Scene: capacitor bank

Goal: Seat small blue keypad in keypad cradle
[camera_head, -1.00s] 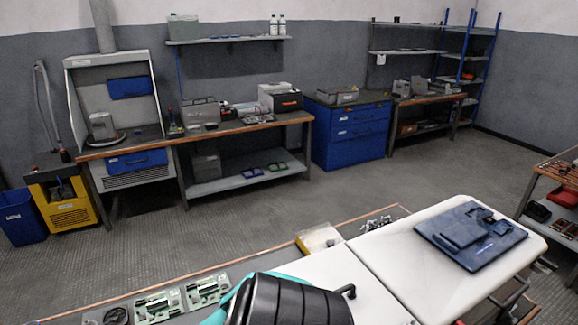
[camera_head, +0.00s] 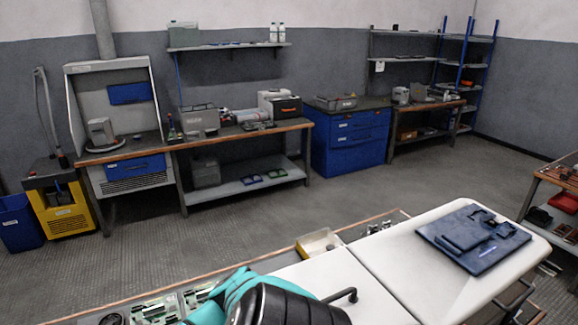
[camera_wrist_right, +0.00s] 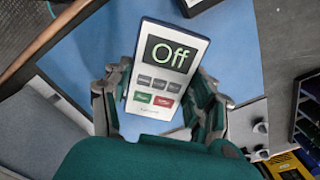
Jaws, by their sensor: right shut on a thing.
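A small keypad (camera_wrist_right: 165,75) with a pale face, a dark screen reading "Off", and grey, green and red buttons fills the middle of the right wrist view. My right gripper (camera_wrist_right: 160,100) is shut on its sides, one finger at each edge. The keypad is tilted in the picture, and its back is hidden. I cannot pick out a keypad cradle for certain. A dark blue board (camera_head: 455,255) with raised blocks lies on the white table in the head view. My left gripper is not in view.
The white table (camera_head: 420,275) has clear room left of the board. A small open bin (camera_head: 319,243) and green circuit boards (camera_head: 155,310) lie along the near bench. In the right wrist view, a blue surface (camera_wrist_right: 235,60) lies behind the keypad.

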